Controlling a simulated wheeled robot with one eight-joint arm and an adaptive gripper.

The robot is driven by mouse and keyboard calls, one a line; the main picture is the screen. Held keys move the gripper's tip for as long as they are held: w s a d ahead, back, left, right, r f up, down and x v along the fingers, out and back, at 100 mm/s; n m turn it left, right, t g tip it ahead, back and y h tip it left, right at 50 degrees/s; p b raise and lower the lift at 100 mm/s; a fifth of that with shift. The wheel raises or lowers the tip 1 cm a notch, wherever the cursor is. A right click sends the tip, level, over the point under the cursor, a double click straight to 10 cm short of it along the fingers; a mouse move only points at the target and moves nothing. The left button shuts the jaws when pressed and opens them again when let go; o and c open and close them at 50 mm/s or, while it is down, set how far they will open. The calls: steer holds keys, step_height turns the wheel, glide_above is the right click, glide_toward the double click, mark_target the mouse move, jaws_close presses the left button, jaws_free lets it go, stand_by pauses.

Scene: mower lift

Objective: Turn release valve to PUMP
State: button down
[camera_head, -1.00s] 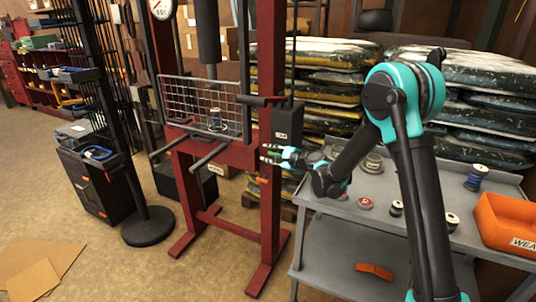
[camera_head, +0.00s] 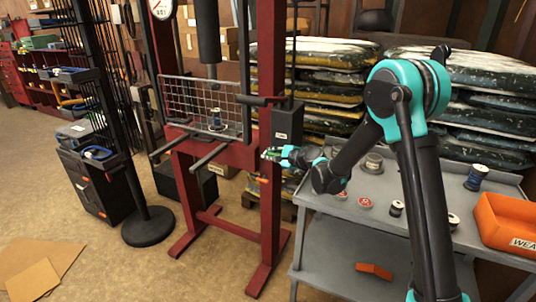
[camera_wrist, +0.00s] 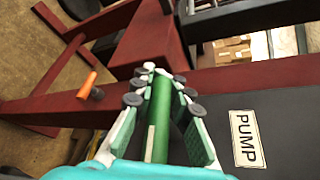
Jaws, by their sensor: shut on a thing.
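My gripper (camera_head: 270,154) is at the right red post of the press frame. In the wrist view my gripper (camera_wrist: 166,92) is shut on a green cylindrical handle (camera_wrist: 160,118) with a pale stripe, which appears to be the release valve's handle. Its fingers lie on both sides of it. The handle's mount is hidden. A PUMP label (camera_wrist: 245,138) is on the dark box surface beside the gripper, its text turned sideways. The dark box (camera_head: 288,120) stands above the gripper in the head view. A separate orange lever (camera_wrist: 88,87) sticks out from the red frame.
The red press frame (camera_head: 270,220) has a wire guard (camera_head: 180,100) and dark horizontal bars. A grey cart (camera_head: 340,210) with spools and an orange bin (camera_head: 508,222) stands at right. Stacked bags are behind. Floor is open at front left.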

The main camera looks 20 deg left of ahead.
steer(key=d+f+n+g+h, duration=0.2)
steer(key=d+h, duration=0.3)
steer(key=h, duration=1.1)
steer(key=shift+s+f+n, duration=0.15)
steer(key=shift+f+n, duration=0.45)
steer(key=shift+f, duration=0.1)
steer(key=shift+d+g+h, duration=0.1)
steer(key=shift+g+h, duration=0.2)
steer(key=c, duration=1.5)
jaws_free()
